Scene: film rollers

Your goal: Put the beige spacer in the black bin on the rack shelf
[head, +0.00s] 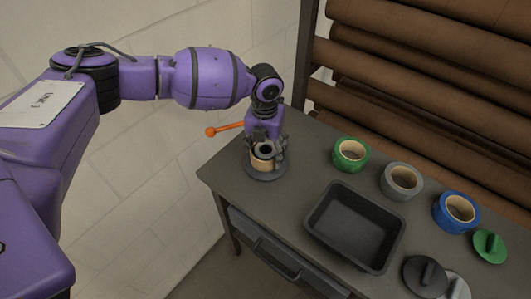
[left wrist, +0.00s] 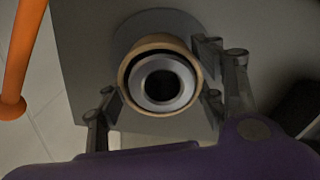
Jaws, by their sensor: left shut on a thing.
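The beige spacer (head: 262,163) is a short ring at the back left of the grey worktop, above a round dark base (head: 266,174). In the left wrist view the spacer (left wrist: 127,75) surrounds a grey hollow cylinder (left wrist: 142,86). My left gripper (head: 265,150) points down over it and is shut on the spacer, with fingers (left wrist: 158,88) on both sides. I cannot tell whether the spacer rests on the base or is lifted. The black bin (head: 319,232) is an open, empty-looking rectangular tray to the right and nearer. My right gripper is not in view.
Green (head: 350,143), grey (head: 402,170) and blue (head: 456,201) rolls stand behind and right of the bin. Dark (head: 424,277) and green (head: 489,246) knobbed discs lie further right. An orange ball-ended rod (head: 226,130) sticks out left of the gripper. Brown rolls (head: 430,90) fill the background.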

